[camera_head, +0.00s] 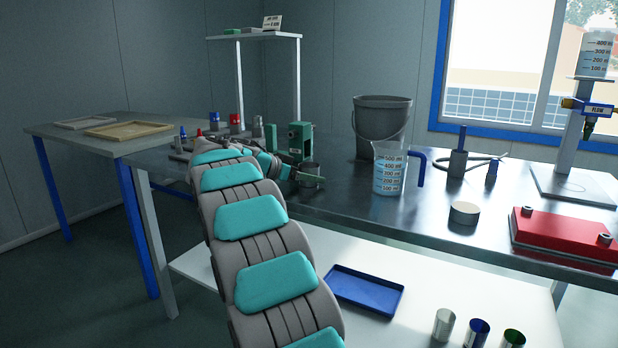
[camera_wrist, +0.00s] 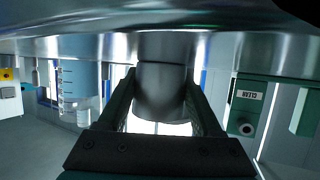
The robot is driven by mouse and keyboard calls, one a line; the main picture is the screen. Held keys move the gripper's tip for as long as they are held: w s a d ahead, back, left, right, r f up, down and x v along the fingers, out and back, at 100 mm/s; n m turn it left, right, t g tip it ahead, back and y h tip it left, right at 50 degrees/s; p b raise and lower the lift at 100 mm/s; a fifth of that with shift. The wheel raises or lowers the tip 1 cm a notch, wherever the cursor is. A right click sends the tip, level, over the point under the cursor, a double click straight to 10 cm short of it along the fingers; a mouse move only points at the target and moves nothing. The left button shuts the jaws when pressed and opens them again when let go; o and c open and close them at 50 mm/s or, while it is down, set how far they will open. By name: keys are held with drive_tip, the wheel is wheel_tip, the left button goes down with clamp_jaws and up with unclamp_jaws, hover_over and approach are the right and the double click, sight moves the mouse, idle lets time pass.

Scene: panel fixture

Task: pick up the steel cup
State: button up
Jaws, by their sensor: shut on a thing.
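A plain grey steel cup (camera_wrist: 160,88) is between the two fingers of my gripper (camera_wrist: 162,100) in the wrist view, which looks upside down. My gripper is shut on its sides. In the head view the cup (camera_head: 309,172) is upright at the near left part of the metal bench, partly hidden by my gripper (camera_head: 308,179). Its base meets its reflection in the wrist view, so it is on the bench top or barely above it.
A green block (camera_head: 300,137) stands just behind the cup. A grey bucket (camera_head: 382,125) and a measuring jug (camera_head: 389,170) stand to the right. Several cups, one plain steel (camera_head: 444,324), and a blue tray (camera_head: 364,289) are on the lower shelf.

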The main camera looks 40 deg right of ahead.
clamp_jaws()
drive_tip(key=shift+r, duration=0.15)
